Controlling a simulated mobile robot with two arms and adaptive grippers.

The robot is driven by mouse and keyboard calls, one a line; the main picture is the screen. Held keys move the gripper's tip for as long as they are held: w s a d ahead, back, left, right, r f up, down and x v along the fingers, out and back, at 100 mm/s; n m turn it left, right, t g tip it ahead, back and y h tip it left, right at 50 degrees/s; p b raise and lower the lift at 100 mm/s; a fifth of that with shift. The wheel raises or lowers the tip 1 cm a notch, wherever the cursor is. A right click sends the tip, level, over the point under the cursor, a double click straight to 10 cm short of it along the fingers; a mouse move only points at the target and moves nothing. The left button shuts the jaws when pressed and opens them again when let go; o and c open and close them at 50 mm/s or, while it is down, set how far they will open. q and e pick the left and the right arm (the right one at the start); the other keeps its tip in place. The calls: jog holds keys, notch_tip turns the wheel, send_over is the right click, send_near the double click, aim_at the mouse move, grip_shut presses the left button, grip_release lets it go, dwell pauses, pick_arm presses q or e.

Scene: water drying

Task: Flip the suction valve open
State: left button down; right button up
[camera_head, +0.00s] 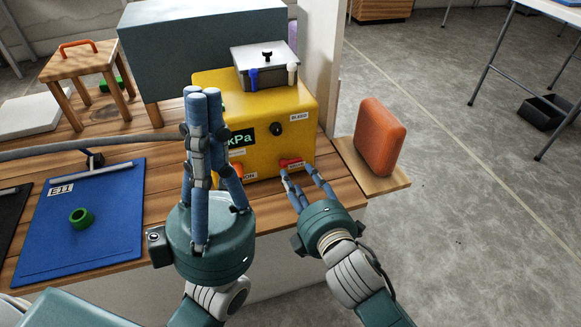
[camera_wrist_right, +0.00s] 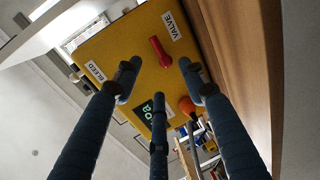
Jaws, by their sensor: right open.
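The red valve handle (camera_head: 291,162) is on the lower right front of the yellow pump box (camera_head: 295,105). In the right wrist view the red handle (camera_wrist_right: 160,51) lies beside the VALVE label (camera_wrist_right: 173,27), beyond my fingertips. My right gripper (camera_head: 300,172) is open and empty, with its fingertips close in front of the handle; contact cannot be told. Its fingers also show in the right wrist view (camera_wrist_right: 160,85), spread apart. My left gripper (camera_head: 203,95) points upward in front of the box's left side, its fingertips together with nothing seen between them.
An orange knob (camera_wrist_right: 187,105) is at the box's other lower side. A blue mat (camera_head: 110,225) with a green ring (camera_head: 81,217) lies left. An orange block (camera_head: 380,137) stands right on a wooden board (camera_head: 398,178).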

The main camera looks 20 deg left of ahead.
aim_at(288, 161)
jog(key=b+x, duration=0.2)
jog(key=x, duration=0.4)
jog(key=shift+f, duration=0.1)
jog(key=shift+w+a, duration=0.35)
jog(key=shift+w, duration=0.1)
grip_shut()
